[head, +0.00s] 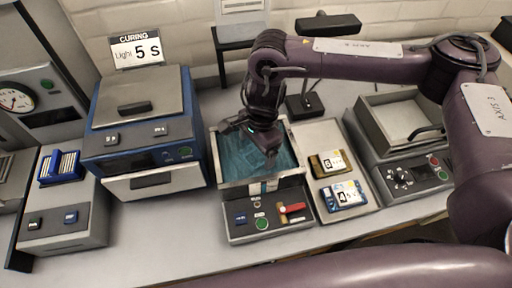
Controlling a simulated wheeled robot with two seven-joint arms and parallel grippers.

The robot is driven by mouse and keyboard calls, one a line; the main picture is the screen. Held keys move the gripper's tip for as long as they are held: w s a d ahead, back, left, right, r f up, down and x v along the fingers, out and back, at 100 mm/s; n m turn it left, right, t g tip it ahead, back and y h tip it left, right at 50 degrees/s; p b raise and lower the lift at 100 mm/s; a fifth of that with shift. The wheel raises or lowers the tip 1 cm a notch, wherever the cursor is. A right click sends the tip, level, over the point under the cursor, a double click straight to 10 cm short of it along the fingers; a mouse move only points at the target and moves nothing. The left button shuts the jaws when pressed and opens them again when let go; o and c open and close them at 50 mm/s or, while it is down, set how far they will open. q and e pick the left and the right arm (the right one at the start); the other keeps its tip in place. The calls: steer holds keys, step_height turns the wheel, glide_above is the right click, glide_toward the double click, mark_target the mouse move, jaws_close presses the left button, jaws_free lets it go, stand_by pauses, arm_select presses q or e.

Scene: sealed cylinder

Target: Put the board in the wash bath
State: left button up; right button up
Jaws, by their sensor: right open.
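The wash bath (224,183) is a square, metal-rimmed basin of teal liquid, with a control panel at its front. My right gripper (250,146) is open over the basin, its fingers pointing down at the liquid. I cannot tell whether the fingertips touch the liquid. No board shows clearly in the bath; the gripper and arm hide part of it. A yellow-brown labelled flat piece (329,164) and a blue-and-white labelled flat piece (344,195) lie on a pale tray right of the bath. I cannot tell whether either is the board. My left gripper is not in view.
A blue curing machine (140,125) with a closed front drawer stands left of the bath. A blue rack (60,167) sits on a grey unit farther left. An open-lidded machine (405,150) stands at the right. A dark stand (305,103) is behind the bath.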

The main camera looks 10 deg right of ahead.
mark_target(258, 151)
steer(key=shift+r, duration=0.15)
steer(key=shift+r, duration=0.15)
steer(key=r, duration=0.1)
steer(key=r+b, duration=0.1)
steer(key=r, duration=0.2)
steer(key=shift+w+d+r+b, duration=0.2)
steer(key=shift+d+r+b, duration=0.1)
steer(key=shift+r+b, duration=0.1)
step_height(258, 151, up, 7)
steer(key=shift+d, duration=0.4)
steer(key=shift+f, duration=0.1)
